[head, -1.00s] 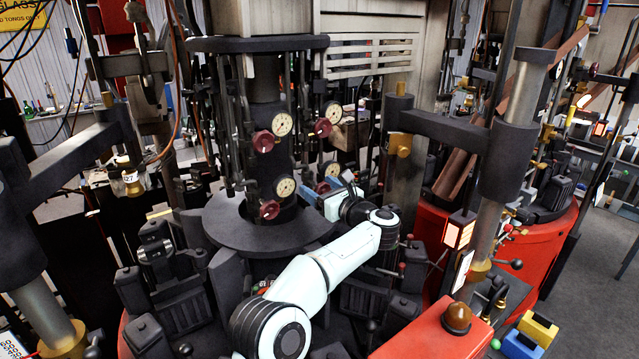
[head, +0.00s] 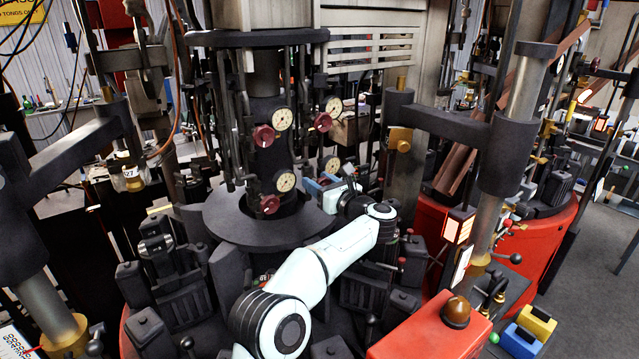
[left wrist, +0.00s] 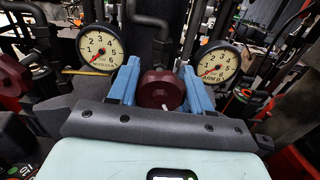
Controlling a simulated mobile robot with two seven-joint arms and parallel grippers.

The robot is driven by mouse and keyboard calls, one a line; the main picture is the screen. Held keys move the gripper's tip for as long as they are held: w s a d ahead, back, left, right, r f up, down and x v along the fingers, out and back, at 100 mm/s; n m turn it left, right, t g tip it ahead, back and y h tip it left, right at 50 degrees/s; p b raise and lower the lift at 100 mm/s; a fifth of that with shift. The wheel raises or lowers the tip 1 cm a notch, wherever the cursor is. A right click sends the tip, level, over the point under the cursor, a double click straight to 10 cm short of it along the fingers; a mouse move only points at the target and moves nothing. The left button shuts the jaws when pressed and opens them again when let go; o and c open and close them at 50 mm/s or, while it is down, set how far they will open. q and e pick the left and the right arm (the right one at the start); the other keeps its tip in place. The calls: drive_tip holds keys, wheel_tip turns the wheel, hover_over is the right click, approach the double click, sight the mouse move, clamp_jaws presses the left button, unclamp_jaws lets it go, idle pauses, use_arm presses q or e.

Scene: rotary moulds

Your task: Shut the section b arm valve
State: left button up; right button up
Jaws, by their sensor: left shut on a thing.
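My left gripper (head: 322,186) reaches the dark valve column (head: 262,165) from the right in the head view. In the left wrist view its two blue fingers (left wrist: 160,90) are shut on a dark red round valve knob (left wrist: 161,90), one finger on each side. In the head view that knob is mostly hidden by the gripper. The gauge right of the knob (left wrist: 213,65) seems to read "ARM B"; its needle points to the low end. Another gauge (left wrist: 100,47) is on the left, its label too small to read surely. My right gripper is not in view.
Other red knobs (head: 263,136) and gauges (head: 283,119) sit close by on the column. A dark round plate (head: 225,222) lies below. Black mould blocks crowd the front. A red box with an amber lamp (head: 457,311) stands at the lower right.

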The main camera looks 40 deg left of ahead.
use_arm(q)
drive_tip(key=m, duration=0.5)
drive_tip(key=shift+r, duration=0.15)
drive_tip(key=m+p, duration=0.1)
drive_tip(key=m, duration=0.4)
drive_tip(key=shift+w, duration=0.1)
drive_tip(key=m, duration=0.5)
drive_tip(key=shift+m, duration=0.4)
drive_tip(key=m, duration=0.5)
drive_tip(key=shift+m, duration=0.3)
drive_tip(key=m, duration=0.5)
drive_tip(key=shift+f, duration=0.25)
drive_tip(key=m, duration=0.5)
drive_tip(key=shift+m, duration=0.4)
drive_tip(key=m, duration=1)
drive_tip(key=shift+f, duration=0.2)
drive_tip(key=shift+m, duration=0.5)
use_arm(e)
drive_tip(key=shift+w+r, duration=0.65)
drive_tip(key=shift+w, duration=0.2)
